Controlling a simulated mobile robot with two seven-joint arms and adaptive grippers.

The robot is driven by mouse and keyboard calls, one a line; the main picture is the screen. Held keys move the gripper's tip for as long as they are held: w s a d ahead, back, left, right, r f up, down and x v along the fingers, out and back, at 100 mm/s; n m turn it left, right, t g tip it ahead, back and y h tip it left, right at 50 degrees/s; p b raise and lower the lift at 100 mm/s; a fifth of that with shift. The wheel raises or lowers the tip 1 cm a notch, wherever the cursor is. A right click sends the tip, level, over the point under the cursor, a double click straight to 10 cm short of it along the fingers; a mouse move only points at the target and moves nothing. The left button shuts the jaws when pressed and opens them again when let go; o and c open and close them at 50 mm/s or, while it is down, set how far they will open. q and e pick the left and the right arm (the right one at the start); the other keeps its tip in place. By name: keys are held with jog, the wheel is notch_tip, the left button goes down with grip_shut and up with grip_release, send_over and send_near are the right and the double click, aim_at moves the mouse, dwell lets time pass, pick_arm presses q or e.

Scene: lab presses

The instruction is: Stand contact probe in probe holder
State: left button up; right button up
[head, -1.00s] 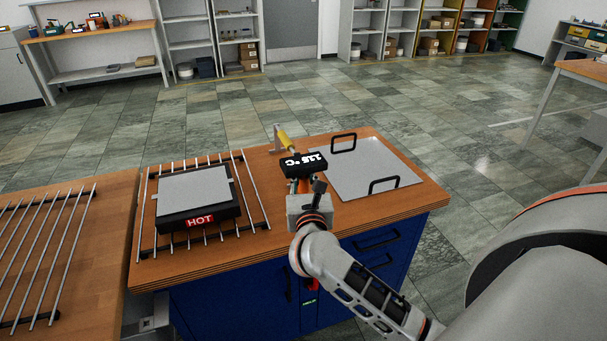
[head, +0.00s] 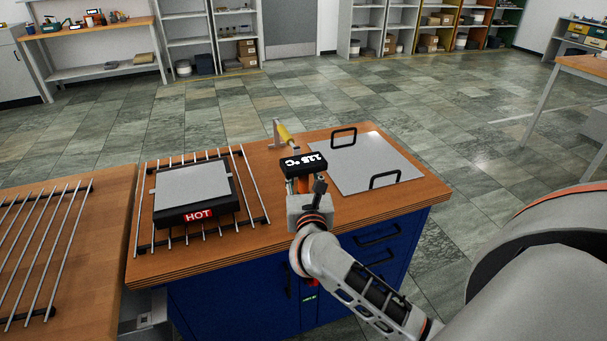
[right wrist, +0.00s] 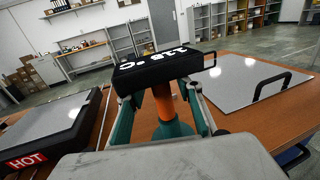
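The contact probe (head: 304,165) has a black display head reading 115 °C and an orange stem. My right gripper (head: 303,188) is around that stem above the wooden bench. In the right wrist view the display head (right wrist: 165,66) is up, and the orange stem (right wrist: 164,103) stands between the two fingers (right wrist: 163,118), which look closed on it. The probe's lower end is hidden. Just beyond the probe stands a grey upright bracket with a yellow cylinder (head: 285,134); it may be the probe holder, but the display partly covers it. My left gripper is not in view.
Left of the probe, a hot plate (head: 196,189) marked HOT sits on a metal rod rack (head: 256,200). To the right lies a flat metal plate (head: 368,164) with two black handles. Another rod rack (head: 40,250) is at far left. Bare wood shows between them.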

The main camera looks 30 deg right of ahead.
jog(key=shift+s, duration=0.1)
jog(key=shift+s+a+f, duration=0.1)
jog(key=shift+s+a, duration=0.05)
jog(key=shift+s, duration=0.05)
jog(key=v, duration=1.1)
jog(key=shift+s, duration=0.2)
